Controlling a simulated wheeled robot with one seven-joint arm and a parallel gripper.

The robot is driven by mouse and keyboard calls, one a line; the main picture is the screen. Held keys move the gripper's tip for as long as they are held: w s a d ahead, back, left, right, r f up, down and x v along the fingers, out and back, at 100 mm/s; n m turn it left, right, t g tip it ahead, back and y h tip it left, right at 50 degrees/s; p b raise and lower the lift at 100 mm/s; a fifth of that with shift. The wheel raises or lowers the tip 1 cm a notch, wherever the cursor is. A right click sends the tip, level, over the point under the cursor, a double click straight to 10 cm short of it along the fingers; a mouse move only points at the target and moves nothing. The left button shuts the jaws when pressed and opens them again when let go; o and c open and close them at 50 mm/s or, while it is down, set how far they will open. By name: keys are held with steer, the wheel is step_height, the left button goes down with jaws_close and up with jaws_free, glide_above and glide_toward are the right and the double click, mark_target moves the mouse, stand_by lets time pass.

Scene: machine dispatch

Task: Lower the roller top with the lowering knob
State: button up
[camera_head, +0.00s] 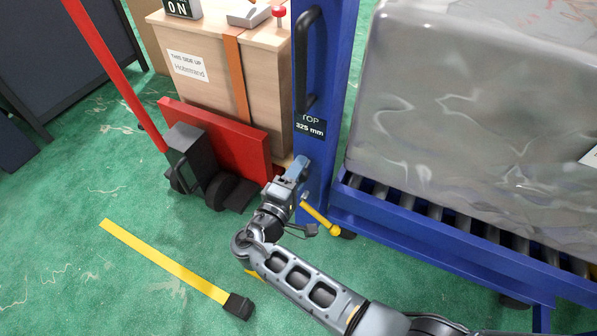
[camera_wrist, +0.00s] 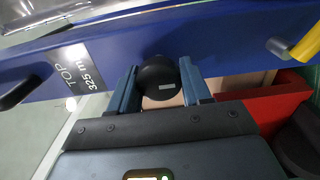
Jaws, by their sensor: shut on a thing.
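The lowering knob (camera_wrist: 158,76) is a black round knob with a small pale label, on the blue upright (camera_head: 318,160). In the wrist view it sits between the two fingers of my gripper (camera_wrist: 160,84), which are shut on it. In the head view my gripper (camera_head: 299,168) reaches the lower part of the upright and hides the knob. The roller top (camera_head: 433,212) is a blue frame with grey rollers, right of the upright. A display on the upright (camera_head: 311,125) reads TOP 325 mm; it also shows in the wrist view (camera_wrist: 78,72).
A large grey wrapped load (camera_head: 450,120) rests on the rollers. A yellow pedal (camera_head: 318,216) sticks out below my gripper. A black handle (camera_head: 303,60) is on the upright. Left stand a red truck (camera_head: 225,138) and a strapped wooden crate (camera_head: 200,85).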

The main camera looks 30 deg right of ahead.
steer(key=o, duration=1)
steer(key=shift+a, duration=0.1)
steer(key=p+v, duration=0.1)
steer(key=v, duration=0.6)
steer(key=shift+s+a, duration=0.2)
steer(key=shift+a, duration=0.05)
